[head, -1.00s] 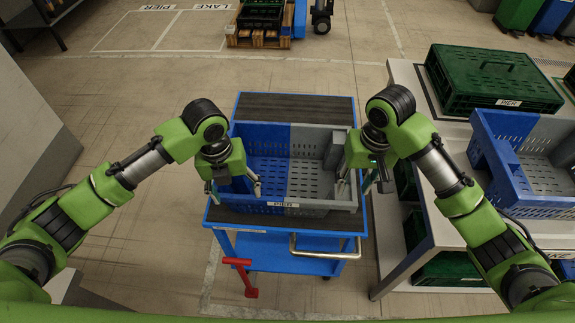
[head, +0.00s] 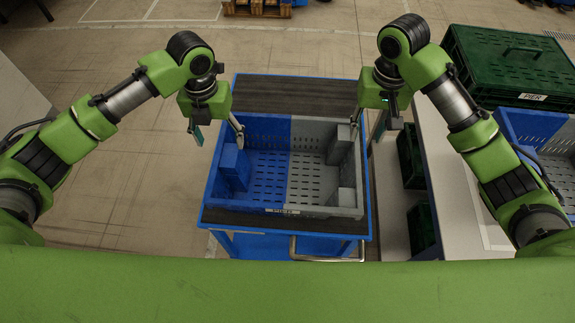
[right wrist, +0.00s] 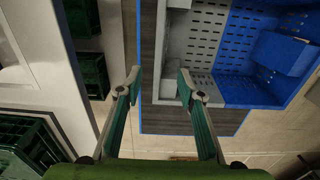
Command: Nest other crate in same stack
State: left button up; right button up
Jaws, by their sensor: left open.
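A half-blue, half-grey slotted crate (head: 287,211) sits upright on the blue cart, with a label on its near wall. It also shows in the right wrist view (right wrist: 176,92). A second blue-and-grey crate (head: 530,122) stands on the table at the right, cut off by the picture edge. My left gripper (head: 218,138) is open and empty at the cart crate's left wall, its fingertips apart on either side of it. My right gripper (head: 367,126) is open at the crate's right wall; the right wrist view shows its fingers spread, with nothing clamped. Contact with the walls cannot be told.
The blue cart (head: 290,95) has a dark top and a handle at its near side. A lidded green crate (head: 510,65) stands on the white-edged table (head: 450,190) at the right. Green crates (head: 420,225) sit below. The floor at left is clear.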

aim_at(228, 166)
pick_arm(q)
notch_tip(228, 166, down, 14)
jog(key=shift+w, duration=0.1)
pick_arm(e)
notch_tip(228, 166, down, 14)
jog(key=shift+w+r, duration=0.1)
jog(key=shift+w, duration=0.05)
pick_arm(q)
jog(key=c, duration=0.9)
pick_arm(e)
jog(key=c, duration=0.9)
pick_arm(q)
jog(key=c, duration=0.7)
pick_arm(e)
grip_shut()
pick_arm(q)
jog(key=shift+a, duration=0.15)
pick_arm(e)
jog(key=shift+d, duration=0.1)
